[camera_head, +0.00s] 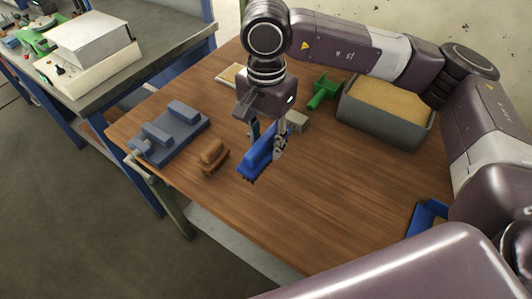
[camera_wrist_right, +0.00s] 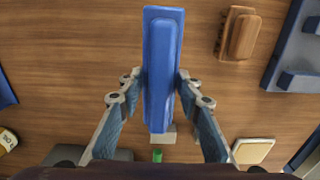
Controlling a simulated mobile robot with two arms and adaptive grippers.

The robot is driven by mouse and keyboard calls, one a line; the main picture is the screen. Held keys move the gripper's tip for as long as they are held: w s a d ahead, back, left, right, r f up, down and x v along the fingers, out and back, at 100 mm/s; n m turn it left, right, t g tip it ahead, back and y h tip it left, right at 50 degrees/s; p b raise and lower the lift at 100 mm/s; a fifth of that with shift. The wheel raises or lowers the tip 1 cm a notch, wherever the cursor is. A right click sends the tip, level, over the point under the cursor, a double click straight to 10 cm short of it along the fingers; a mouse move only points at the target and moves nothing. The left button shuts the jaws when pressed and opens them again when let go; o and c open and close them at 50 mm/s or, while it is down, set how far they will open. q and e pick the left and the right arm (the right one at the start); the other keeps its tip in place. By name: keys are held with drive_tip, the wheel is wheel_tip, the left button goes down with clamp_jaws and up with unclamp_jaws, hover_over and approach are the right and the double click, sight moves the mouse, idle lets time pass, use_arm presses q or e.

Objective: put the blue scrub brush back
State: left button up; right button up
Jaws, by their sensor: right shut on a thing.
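The blue scrub brush (camera_head: 258,160) is held in my right gripper (camera_head: 267,138) with its bristle side down over the middle of the wooden table (camera_head: 305,190). It looks a little above the tabletop, though the gap is hard to judge. In the right wrist view the brush (camera_wrist_right: 163,65) lies lengthwise between the two fingers of my right gripper (camera_wrist_right: 161,82), which press its sides. My left gripper is not in view.
A brown brush (camera_head: 213,156) lies left of the blue one, beside a blue-grey fixture (camera_head: 172,138). A green tool (camera_head: 322,92), a pale block (camera_head: 297,121) and a grey bin (camera_head: 383,124) stand behind. A blue tray (camera_head: 427,218) is at right. The front table is clear.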

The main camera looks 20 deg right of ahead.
sight(266, 157)
drive_tip(key=shift+f, duration=0.7)
wheel_tip(266, 157, down, 4)
drive_tip(key=shift+p, duration=0.45)
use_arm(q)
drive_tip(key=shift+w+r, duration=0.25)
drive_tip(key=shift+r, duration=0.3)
use_arm(e)
drive_tip(key=shift+f, duration=0.1)
drive_tip(key=shift+f, duration=0.15)
drive_tip(key=o, duration=1)
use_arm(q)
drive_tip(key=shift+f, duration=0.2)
